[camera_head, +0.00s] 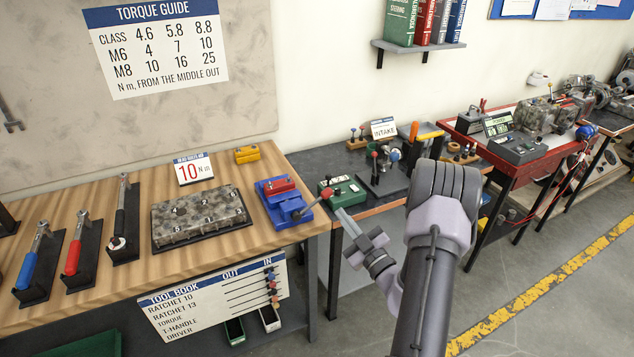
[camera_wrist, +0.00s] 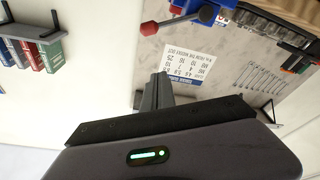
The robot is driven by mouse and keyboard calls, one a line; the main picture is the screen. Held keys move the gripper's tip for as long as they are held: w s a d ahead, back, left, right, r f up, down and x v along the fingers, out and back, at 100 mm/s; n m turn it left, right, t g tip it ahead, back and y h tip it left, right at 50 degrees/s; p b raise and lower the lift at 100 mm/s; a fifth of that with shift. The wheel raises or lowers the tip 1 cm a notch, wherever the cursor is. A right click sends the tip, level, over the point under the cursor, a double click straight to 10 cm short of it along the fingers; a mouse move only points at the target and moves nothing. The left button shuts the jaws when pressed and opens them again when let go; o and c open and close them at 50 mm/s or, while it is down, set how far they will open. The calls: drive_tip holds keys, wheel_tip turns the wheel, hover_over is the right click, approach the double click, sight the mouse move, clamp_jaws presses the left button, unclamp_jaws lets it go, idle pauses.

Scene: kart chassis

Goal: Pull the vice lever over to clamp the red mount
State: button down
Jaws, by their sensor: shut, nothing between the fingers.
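The blue vice (camera_head: 284,207) stands at the right end of the wooden bench, with the red mount (camera_head: 279,185) on top of it. Its lever (camera_head: 311,205) slants up and right to a red knob (camera_head: 326,193), out past the bench edge. In the wrist view the vice (camera_wrist: 207,13) is at the top, and the red knob (camera_wrist: 148,28) points left. My gripper (camera_head: 338,211) is shut and empty, just below and right of the knob. In the wrist view the shut fingers (camera_wrist: 157,90) appear apart from the knob. The mount is mostly cut off there.
A grey engine block (camera_head: 198,216) and a yellow block (camera_head: 246,154) sit left of the vice. A green box (camera_head: 342,191) stands on the darker bench (camera_head: 385,205) behind the knob. Tools in black holders fill the bench's left side. The floor to the right is open.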

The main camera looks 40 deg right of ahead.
sight(328, 195)
drive_tip(key=w+d+f+b, duration=0.1)
drive_tip(key=w+d+b, duration=0.2)
drive_tip(key=w, duration=0.7)
drive_tip(key=shift+d+f, duration=0.3)
drive_tip(key=shift+d, duration=0.2)
drive_tip(key=shift+w, duration=0.1)
drive_tip(key=shift+s+d+f+m+h+p, duration=0.15)
drive_tip(key=shift+d+f+m+h+p, duration=0.05)
drive_tip(key=shift+f+m+p, duration=0.4)
drive_tip(key=shift+s+d+f+m+h+p, duration=0.2)
drive_tip(key=shift+f+m+p, duration=0.15)
drive_tip(key=shift+m+p, duration=0.3)
